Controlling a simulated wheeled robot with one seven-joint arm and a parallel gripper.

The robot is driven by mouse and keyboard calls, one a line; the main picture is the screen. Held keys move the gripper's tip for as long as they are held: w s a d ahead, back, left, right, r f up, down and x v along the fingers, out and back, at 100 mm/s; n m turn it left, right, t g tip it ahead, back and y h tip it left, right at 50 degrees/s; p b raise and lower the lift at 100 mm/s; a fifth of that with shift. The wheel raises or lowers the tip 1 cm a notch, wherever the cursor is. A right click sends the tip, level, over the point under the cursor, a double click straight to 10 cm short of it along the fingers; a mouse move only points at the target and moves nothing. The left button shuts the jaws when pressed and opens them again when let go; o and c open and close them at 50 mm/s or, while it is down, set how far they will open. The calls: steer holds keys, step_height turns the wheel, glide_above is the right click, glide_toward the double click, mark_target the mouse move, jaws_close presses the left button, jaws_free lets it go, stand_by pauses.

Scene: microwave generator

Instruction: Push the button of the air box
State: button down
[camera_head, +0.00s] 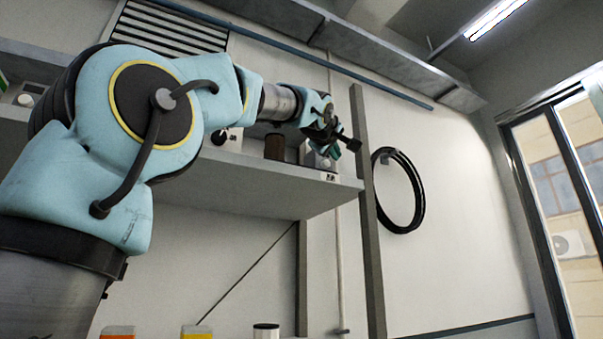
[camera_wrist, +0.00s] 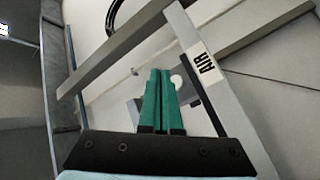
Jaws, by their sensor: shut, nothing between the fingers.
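The air box (camera_head: 313,159) is a small pale box on the wall shelf, near its right end, partly hidden by my gripper (camera_head: 331,151). In the wrist view, an "AIR" label (camera_wrist: 205,64) is on the shelf's front edge. The grey box face (camera_wrist: 190,92) lies behind the fingers, with a round white button (camera_wrist: 177,80) just right of the fingertips. My gripper (camera_wrist: 160,73) has two green fingers, shut together and empty, pointing toward the box. Whether the fingertips touch the box cannot be told.
The grey shelf (camera_head: 255,182) also holds a brown cylinder (camera_head: 274,147) left of the air box and other boxes further left. An upright post (camera_head: 371,225) stands just right of the shelf end. A black coiled hose (camera_head: 421,205) hangs on the wall beyond it.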

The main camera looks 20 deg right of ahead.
steer(key=shift+s+d+b, duration=0.2)
steer(key=shift+s+b, duration=0.3)
steer(key=shift+s, duration=0.55)
steer(key=shift+s+d+b, duration=0.15)
steer(key=shift+s+b, duration=0.3)
steer(key=shift+s, duration=0.6)
